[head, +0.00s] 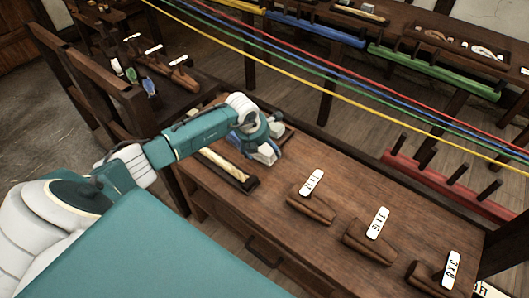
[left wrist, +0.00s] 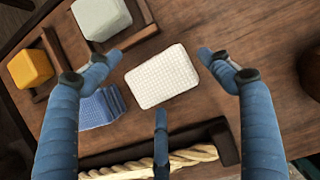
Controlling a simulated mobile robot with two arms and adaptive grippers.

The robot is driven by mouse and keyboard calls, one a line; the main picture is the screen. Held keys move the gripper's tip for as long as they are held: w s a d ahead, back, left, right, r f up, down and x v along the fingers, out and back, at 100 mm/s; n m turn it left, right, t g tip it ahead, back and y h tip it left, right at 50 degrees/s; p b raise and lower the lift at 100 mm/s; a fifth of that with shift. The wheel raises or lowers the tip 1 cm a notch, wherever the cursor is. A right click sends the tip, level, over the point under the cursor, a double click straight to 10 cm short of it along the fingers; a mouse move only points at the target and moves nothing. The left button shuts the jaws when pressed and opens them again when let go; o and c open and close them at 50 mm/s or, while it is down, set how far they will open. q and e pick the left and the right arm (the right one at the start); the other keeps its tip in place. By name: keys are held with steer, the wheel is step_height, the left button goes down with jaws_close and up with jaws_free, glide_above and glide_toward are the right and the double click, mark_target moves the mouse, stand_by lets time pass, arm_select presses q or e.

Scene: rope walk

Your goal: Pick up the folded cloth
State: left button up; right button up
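The folded cloth (left wrist: 163,77), white with a waffle texture, lies flat on the wooden bench top in the left wrist view. My left gripper (left wrist: 157,62) is open above it, with one blue finger at each side and a third finger below; none is seen closed on the cloth. In the head view my left gripper (head: 262,142) is low over the bench, and its hand and fingers hide most of what lies there. My right gripper is not in view.
Beside the cloth are a blue ribbed piece (left wrist: 100,107), a pale grey block (left wrist: 101,17) and a yellow block (left wrist: 30,67). A twisted rope (left wrist: 130,168) lies in a dark tray nearby. Tagged wooden pieces (head: 311,203) stand to the right. Coloured ropes (head: 330,75) stretch behind the bench.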

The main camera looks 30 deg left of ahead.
mark_target(264, 148)
arm_select(q)
steer(key=c, duration=1)
steer(key=shift+c, duration=0.2)
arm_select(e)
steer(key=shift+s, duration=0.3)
arm_select(q)
steer(key=shift+r, duration=0.1)
steer(key=shift+w+r, duration=0.1)
steer(key=shift+r, duration=0.35)
step_height(264, 148, up, 19)
steer(key=b, duration=0.4)
steer(key=shift+b, duration=0.3)
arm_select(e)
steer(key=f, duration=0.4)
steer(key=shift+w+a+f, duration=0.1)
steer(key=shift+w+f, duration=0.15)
